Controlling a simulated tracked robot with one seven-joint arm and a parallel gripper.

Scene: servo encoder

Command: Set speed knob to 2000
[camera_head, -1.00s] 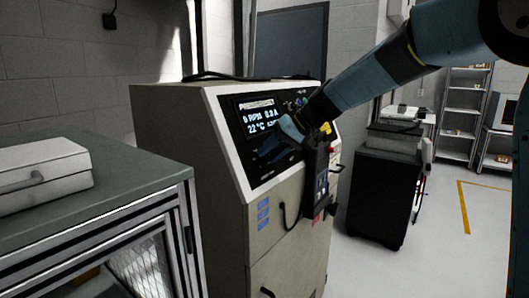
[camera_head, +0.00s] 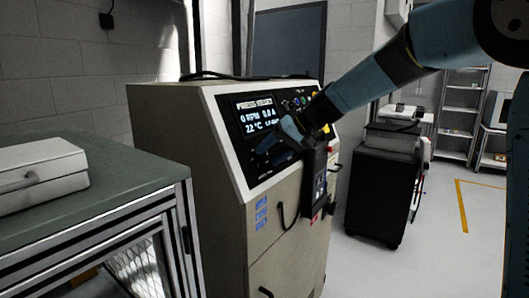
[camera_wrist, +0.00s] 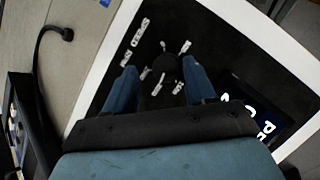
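The control panel (camera_head: 240,157) is on the sloped front of a beige cabinet. Its display (camera_head: 256,117) reads "PRESS RESET", 0 RPM, 0.0 A and 22 °C. A dark round knob (camera_wrist: 168,68), with light tick marks and small lettering around it, shows in the wrist view; I cannot read its setting. My gripper (camera_wrist: 160,75) is at the panel with its two blue fingers apart, one on each side of the knob. The left finger looks clear of it; contact on the right is unclear. In the head view my gripper (camera_head: 287,137) hides the knob.
Small coloured buttons (camera_head: 300,101) sit at the panel's upper right. A green-topped bench (camera_head: 120,165) with a pale case stands at the left, and a black cart (camera_head: 382,195) at the right.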

